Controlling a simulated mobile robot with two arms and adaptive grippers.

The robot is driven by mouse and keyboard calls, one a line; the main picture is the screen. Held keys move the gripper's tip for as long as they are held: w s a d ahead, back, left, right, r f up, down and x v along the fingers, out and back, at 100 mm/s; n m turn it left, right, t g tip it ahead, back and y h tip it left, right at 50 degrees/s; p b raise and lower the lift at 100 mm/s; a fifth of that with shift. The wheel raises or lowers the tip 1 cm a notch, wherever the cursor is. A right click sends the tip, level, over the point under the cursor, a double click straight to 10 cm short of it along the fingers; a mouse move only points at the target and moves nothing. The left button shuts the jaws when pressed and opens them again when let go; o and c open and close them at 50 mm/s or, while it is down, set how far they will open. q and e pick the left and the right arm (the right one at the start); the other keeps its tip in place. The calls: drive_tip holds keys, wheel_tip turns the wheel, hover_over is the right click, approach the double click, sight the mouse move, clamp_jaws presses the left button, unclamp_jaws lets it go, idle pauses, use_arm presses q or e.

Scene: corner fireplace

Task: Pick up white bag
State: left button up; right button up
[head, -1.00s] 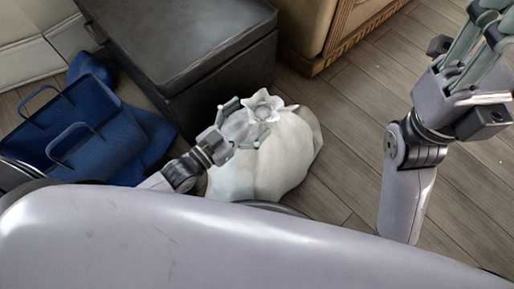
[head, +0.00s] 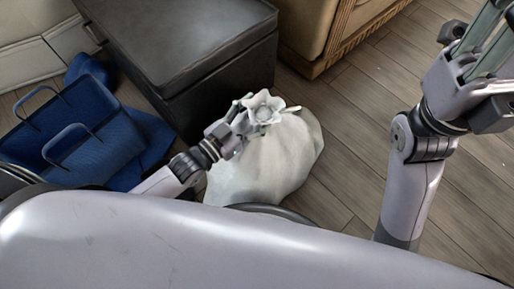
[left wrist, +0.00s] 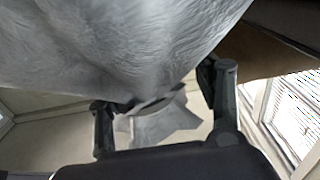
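The white bag (head: 275,160) stands on the wood floor in front of the dark box, its top gathered into a flared, star-shaped knot (head: 264,112). My left gripper (head: 238,126) is at the left of the bag's neck, just below the knot. In the left wrist view the bag (left wrist: 125,40) fills the top, with its neck between the two spread fingers (left wrist: 160,105). A gap shows between the neck and the right finger; the left fingertip is close to the neck, and contact is unclear. My right gripper (head: 490,55) is raised at the right, empty, partly cut off.
A dark storage box (head: 185,55) stands right behind the bag. A blue bag (head: 85,140) with handles lies at the left. A beige piece of furniture with a carved wooden base (head: 335,42) is at the back. Wood floor (head: 345,125) is clear to the right.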

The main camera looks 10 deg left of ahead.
use_arm(q)
drive_tip(key=shift+s+d+f, duration=0.1)
drive_tip(key=shift+s+f, duration=0.1)
drive_tip(key=shift+f, duration=0.1)
clamp_jaws()
drive_tip(key=shift+w+r, duration=0.1)
drive_tip(key=shift+r, duration=0.1)
